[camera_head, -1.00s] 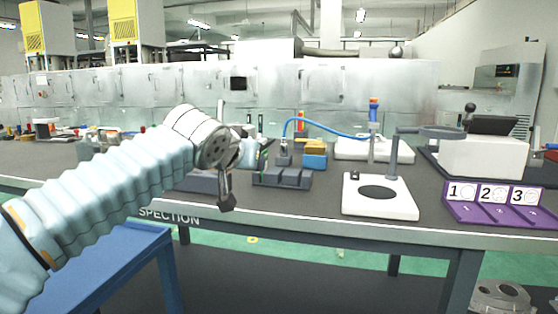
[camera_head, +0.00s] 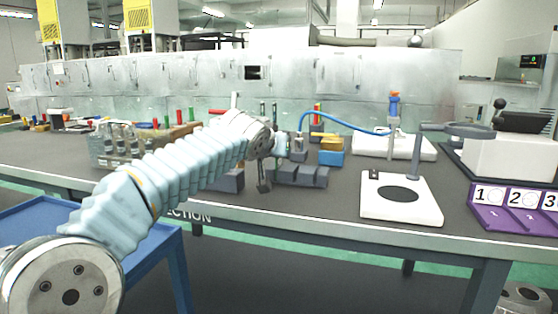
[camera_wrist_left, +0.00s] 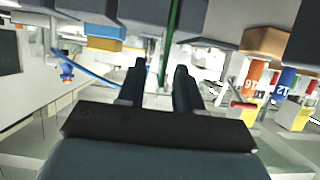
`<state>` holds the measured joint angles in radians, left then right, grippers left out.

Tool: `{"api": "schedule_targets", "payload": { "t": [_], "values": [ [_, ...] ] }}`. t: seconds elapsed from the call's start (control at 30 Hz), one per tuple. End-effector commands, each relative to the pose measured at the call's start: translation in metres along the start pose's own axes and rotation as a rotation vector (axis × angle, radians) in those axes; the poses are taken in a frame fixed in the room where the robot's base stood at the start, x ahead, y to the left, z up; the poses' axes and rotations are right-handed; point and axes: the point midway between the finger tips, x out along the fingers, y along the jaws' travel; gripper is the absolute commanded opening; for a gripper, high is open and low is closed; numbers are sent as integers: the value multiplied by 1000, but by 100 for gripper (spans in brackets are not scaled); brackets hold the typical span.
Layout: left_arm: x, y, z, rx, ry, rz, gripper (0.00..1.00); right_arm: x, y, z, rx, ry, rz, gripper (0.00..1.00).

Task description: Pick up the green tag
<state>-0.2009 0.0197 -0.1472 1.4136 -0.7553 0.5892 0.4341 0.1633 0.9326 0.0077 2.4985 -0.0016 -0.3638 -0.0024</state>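A thin, dark green upright strip, which looks like the green tag (camera_wrist_left: 173,40), shows in the left wrist view beside dark grey blocks. My left gripper (camera_wrist_left: 160,70) is open and empty, its two dark fingers apart with the strip showing beyond and between their tips. I cannot tell whether they touch it. In the head view my left gripper (camera_head: 265,172) is low over the bench beside the grey slotted blocks (camera_head: 297,175); the strip is not clearly visible there, partly hidden by my wrist. My right gripper is out of view.
Yellow and blue blocks (camera_head: 331,157) and a blue hose (camera_head: 345,122) are behind the grey blocks. A white stand (camera_head: 400,210) and purple numbered tray (camera_head: 512,215) are to the right. A casting with coloured rods (camera_head: 125,150) is at the left.

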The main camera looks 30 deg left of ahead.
Motion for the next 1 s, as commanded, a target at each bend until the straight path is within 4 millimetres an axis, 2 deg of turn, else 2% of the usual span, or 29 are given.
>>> {"api": "schedule_targets", "payload": {
  "t": [0.13,0.37,0.47,0.6,0.63,1.0],
  "values": [
    [17,0,-1,-2,-1,0,35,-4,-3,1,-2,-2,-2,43],
    [20,0,0,-1,0,0,35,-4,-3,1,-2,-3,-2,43],
    [20,0,0,-1,0,1,23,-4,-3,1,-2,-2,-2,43],
    [20,0,0,-1,0,1,1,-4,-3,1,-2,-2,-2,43],
    [20,0,0,-1,0,1,0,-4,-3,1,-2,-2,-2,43],
    [19,0,-2,-1,1,1,0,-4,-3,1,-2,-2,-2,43]
  ]
}}
